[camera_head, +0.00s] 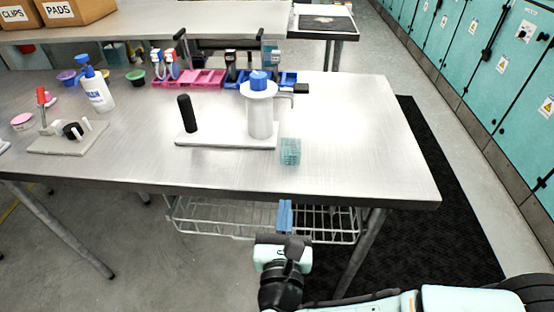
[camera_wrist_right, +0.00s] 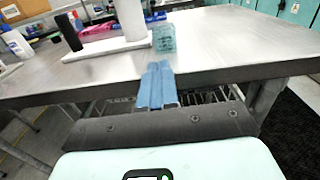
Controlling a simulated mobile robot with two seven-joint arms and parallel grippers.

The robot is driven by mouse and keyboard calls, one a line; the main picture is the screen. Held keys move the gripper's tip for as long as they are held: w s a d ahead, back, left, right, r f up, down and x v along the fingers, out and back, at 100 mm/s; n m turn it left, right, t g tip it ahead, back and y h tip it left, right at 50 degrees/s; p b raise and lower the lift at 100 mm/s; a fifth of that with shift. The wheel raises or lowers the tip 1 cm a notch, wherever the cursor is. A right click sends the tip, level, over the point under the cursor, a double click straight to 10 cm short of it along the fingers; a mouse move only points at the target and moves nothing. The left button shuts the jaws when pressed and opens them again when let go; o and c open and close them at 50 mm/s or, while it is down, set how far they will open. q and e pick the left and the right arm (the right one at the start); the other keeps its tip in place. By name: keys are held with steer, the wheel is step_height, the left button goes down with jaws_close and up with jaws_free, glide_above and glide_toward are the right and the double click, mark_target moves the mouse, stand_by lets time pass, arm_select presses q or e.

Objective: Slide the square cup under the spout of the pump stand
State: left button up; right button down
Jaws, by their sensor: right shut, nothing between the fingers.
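The square cup (camera_head: 290,151) is a clear teal, upright cup on the table near its front edge, just right of the pump stand's base. It also shows in the right wrist view (camera_wrist_right: 164,38). The pump stand (camera_head: 260,110) has a white cylinder, a blue cap, a flat base and a black upright handle at left. Its spout (camera_head: 290,93) sticks out to the right, above and behind the cup. My right gripper (camera_head: 285,204) is shut and empty, in front of the table edge, with its blue fingers (camera_wrist_right: 157,68) pointing toward the cup, apart from it. My left gripper is out of view.
The table (camera_head: 350,150) is clear to the right of the cup. A white pump bottle (camera_head: 98,92) and a small clamp board (camera_head: 68,138) stand at left. Pink (camera_head: 200,78) and blue bins line the back. A wire shelf (camera_head: 215,214) hangs below the tabletop.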

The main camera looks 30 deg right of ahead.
glide_toward(287, 140)
steer(key=shift+p+x, duration=0.45)
steer(key=shift+x, duration=0.55)
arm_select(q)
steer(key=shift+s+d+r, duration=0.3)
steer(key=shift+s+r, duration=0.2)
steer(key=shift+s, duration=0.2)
arm_select(e)
steer(key=shift+d+r, duration=0.1)
steer(key=shift+s, duration=0.1)
steer(key=b+x, duration=0.2)
steer(key=x, duration=0.1)
steer(key=b+x, duration=0.2)
steer(key=shift+f, duration=0.35)
steer(key=shift+b+x, duration=0.45)
steer(key=shift+x, duration=0.5)
steer(key=shift+b+x, duration=0.45)
steer(key=shift+x, duration=0.6)
steer(key=shift+w+d+r, duration=0.1)
steer(key=shift+w+r, duration=0.1)
steer(key=shift+r, duration=0.15)
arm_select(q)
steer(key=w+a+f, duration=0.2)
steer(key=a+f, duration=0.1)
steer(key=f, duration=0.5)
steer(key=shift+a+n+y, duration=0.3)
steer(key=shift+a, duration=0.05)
arm_select(e)
steer(key=shift+s, duration=0.1)
